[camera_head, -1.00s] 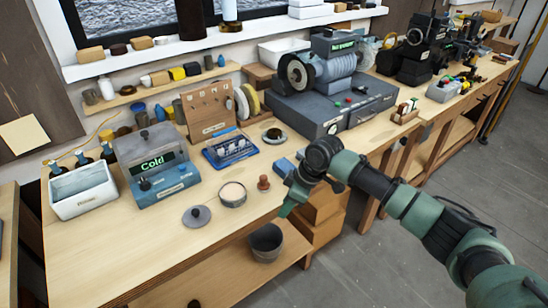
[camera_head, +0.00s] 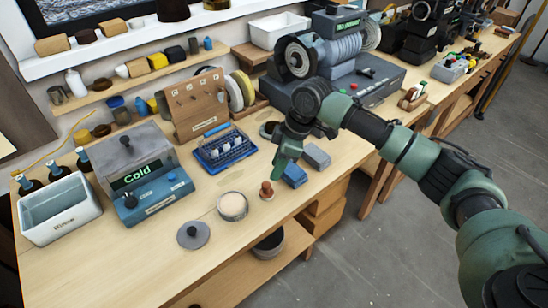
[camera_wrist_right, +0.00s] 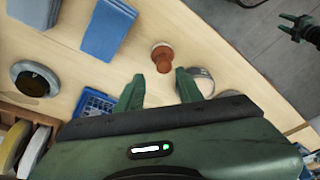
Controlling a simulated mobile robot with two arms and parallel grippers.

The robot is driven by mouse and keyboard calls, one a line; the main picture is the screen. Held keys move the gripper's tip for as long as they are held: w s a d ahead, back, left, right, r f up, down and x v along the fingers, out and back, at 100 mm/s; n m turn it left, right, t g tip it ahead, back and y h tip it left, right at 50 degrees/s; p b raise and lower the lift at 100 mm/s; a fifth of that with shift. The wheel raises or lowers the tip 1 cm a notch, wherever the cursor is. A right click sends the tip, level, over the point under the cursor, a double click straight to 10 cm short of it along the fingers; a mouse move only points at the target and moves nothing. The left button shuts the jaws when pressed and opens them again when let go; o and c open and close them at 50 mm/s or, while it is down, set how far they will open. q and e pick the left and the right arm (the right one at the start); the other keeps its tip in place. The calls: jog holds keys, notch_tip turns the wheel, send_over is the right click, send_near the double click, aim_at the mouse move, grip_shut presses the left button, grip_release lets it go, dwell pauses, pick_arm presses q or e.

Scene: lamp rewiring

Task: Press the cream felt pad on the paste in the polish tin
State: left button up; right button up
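The polish tin (camera_head: 232,206) stands open on the bench with pale paste inside. In the right wrist view, the tin (camera_wrist_right: 206,82) is partly hidden by a finger. A small brown-handled dabber (camera_head: 266,190) stands upright just right of the tin; it also shows in the right wrist view (camera_wrist_right: 163,60), ahead of the fingers. My left gripper (camera_wrist_right: 286,24) shows small, open and apart from everything.
A grey knobbed lid (camera_head: 193,236) lies left of the tin. Blue blocks (camera_head: 294,174) lie right of the dabber. A blue rack (camera_head: 222,149), a heater box marked Cold (camera_head: 150,180) and a white basin (camera_head: 62,212) stand behind and left. The front bench strip is clear.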

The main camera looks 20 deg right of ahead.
aim_at(269, 184)
jog(key=shift+s+a+f+b, duration=0.15)
jog(key=shift+s+f+b, duration=0.1)
jog(key=shift+f+b, duration=0.3)
jog(key=shift+s+a+f+b, duration=0.2)
jog(key=shift+f+b, duration=0.15)
jog(key=shift+b, duration=0.35)
jog(key=b+x, duration=0.2)
jog(key=x, duration=0.1)
jog(key=shift+w+a+f+b, duration=0.1)
jog(key=shift+w+f+b, duration=0.1)
jog(key=shift+b, duration=0.15)
jog(key=shift+w+a+f, duration=0.1)
jog(key=shift+a+f, duration=0.1)
jog(key=shift+f, duration=0.45)
pick_arm(q)
jog(key=shift+s+d+f, duration=0.1)
jog(key=shift+s+f, duration=0.3)
jog(key=shift+f, duration=0.5)
jog(key=shift+s+a+f, duration=0.1)
jog(key=shift+s+f, duration=0.3)
jog(key=shift+f, duration=0.45)
jog(key=shift+s+d+f, duration=0.1)
jog(key=shift+s+f, duration=0.3)
jog(key=shift+f, duration=0.5)
pick_arm(e)
jog(key=shift+w+f, duration=0.1)
jog(key=shift+f, duration=0.25)
